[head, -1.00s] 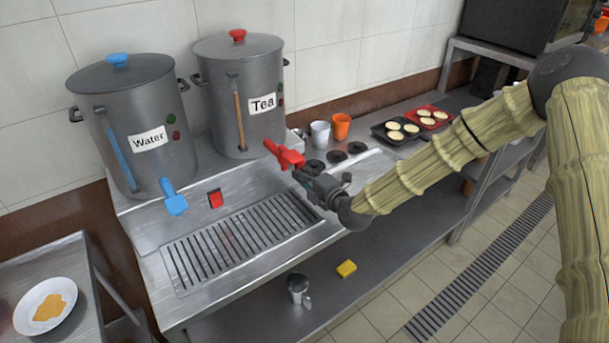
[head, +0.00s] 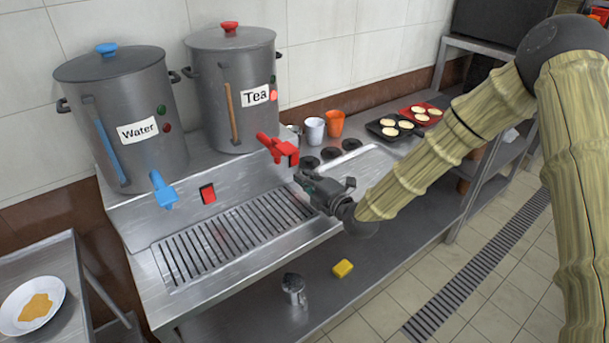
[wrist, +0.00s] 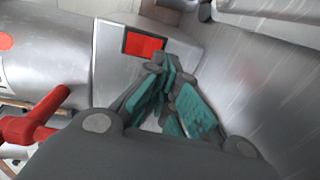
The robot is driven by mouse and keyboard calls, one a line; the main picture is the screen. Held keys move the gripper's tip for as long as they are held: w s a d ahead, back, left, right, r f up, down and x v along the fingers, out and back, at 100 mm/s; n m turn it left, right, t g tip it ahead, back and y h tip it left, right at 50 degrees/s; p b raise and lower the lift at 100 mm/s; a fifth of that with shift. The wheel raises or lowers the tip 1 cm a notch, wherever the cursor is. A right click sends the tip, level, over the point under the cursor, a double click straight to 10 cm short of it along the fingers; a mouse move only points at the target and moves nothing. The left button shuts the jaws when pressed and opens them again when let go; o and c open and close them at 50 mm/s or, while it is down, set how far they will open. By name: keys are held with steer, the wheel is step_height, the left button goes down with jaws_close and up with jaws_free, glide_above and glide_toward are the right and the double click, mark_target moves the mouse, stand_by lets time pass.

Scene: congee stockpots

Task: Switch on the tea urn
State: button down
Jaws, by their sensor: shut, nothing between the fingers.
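The tea urn (head: 207,100) is a grey pot with a red lid knob, a "Tea" label and a red tap (head: 278,149). Its red lamp (head: 274,96) looks bright; the green lamp (head: 278,83) above it looks dull. My gripper (head: 301,178) is shut and empty, in front of the counter's raised step, right of and below the red tap. In the wrist view my gripper (wrist: 165,68) has its fingertips close to a red rocker switch (wrist: 145,46) in a dark frame; I cannot tell whether they touch. The head view does not clearly show this switch. The red tap (wrist: 32,127) is at the left there.
The water urn (head: 155,90) stands left, with a blue tap (head: 162,190) and another red switch (head: 208,193). A slotted drip tray (head: 160,262) lies below. Cups (head: 315,131) and pans (head: 385,136) stand right. A yellow sponge (head: 342,268) and metal jug (head: 293,288) are on the lower shelf.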

steer(key=v, duration=0.3)
steer(key=f+b+v, duration=0.1)
steer(key=v, duration=0.2)
steer(key=b+v, duration=0.1)
steer(key=v, duration=0.2)
steer(key=shift+s+d+f, duration=0.25)
steer(key=shift+s+f, duration=0.15)
